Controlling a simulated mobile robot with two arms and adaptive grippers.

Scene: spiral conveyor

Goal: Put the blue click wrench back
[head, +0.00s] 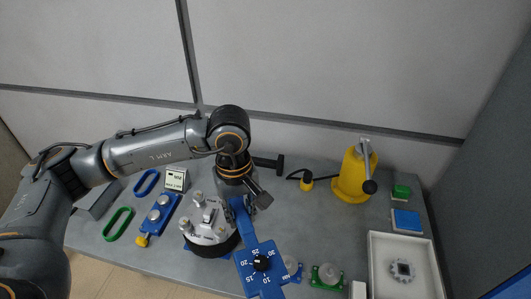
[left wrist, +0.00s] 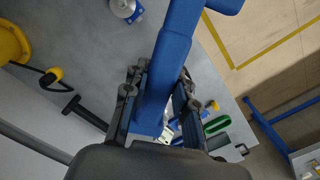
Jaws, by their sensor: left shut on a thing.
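The blue click wrench (head: 260,262) has a flat scale plate with white numbers and a black knob. My left gripper (head: 244,205) is shut on its blue handle, above the table beside the round grey fixture (head: 208,232). In the left wrist view the wrench (left wrist: 168,70) runs up between the fingers of the gripper (left wrist: 157,95), and its lower part is partly hidden by the gripper. I cannot tell whether the wrench touches anything below it. My right gripper is not in view.
The grey table (head: 330,215) holds a yellow lever stand (head: 354,178), a white tray (head: 376,262) with a gear-like part, a green flanged part (head: 326,276), a blue block with silver discs (head: 160,214), and green (head: 118,224) and blue (head: 146,182) loops. A black T-handle (head: 268,162) lies behind my gripper.

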